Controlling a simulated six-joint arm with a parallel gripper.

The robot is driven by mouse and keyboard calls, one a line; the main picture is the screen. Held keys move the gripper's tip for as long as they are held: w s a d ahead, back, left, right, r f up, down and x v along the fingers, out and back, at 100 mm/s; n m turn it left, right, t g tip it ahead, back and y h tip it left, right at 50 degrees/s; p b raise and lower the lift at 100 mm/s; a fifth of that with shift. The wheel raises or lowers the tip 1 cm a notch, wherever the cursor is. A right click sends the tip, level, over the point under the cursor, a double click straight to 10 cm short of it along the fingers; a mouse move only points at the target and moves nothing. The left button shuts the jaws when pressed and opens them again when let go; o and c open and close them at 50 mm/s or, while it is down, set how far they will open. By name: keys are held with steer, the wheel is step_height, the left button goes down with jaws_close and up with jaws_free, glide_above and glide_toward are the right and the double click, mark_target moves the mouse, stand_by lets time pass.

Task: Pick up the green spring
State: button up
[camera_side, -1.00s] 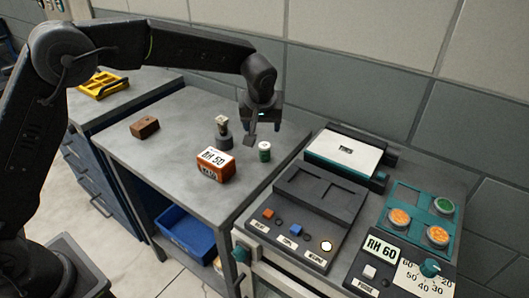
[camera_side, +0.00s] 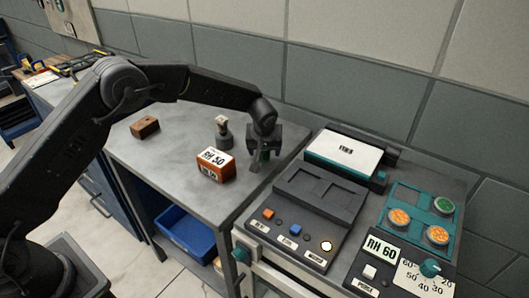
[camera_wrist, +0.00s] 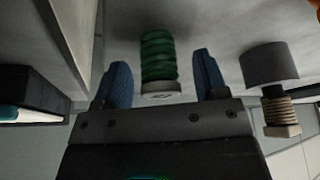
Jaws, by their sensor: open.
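The green spring (camera_wrist: 158,58) stands on the grey table, with a pale end cap (camera_wrist: 161,89) facing the wrist camera. In the side view it is mostly hidden behind my gripper, with a bit of green (camera_side: 265,155) showing between the fingers. My gripper (camera_side: 262,160) is open and low over the table at the spring. In the wrist view, the blue fingertips of my gripper (camera_wrist: 163,75) are on either side of the spring, with a gap on each side. I see no contact.
A dark cylinder with a coil and block on top (camera_side: 223,135) stands left of my gripper. The orange-and-white RH 50 box (camera_side: 215,165) is in front, a brown block (camera_side: 145,127) further left. A dark control panel (camera_side: 300,225) is close on the right.

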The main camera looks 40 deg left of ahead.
steer(key=shift+w+a+f, duration=0.1)
steer(key=shift+w+f, duration=0.05)
steer(key=shift+f, duration=0.15)
steer(key=shift+c, duration=0.3)
steer(key=c, duration=1)
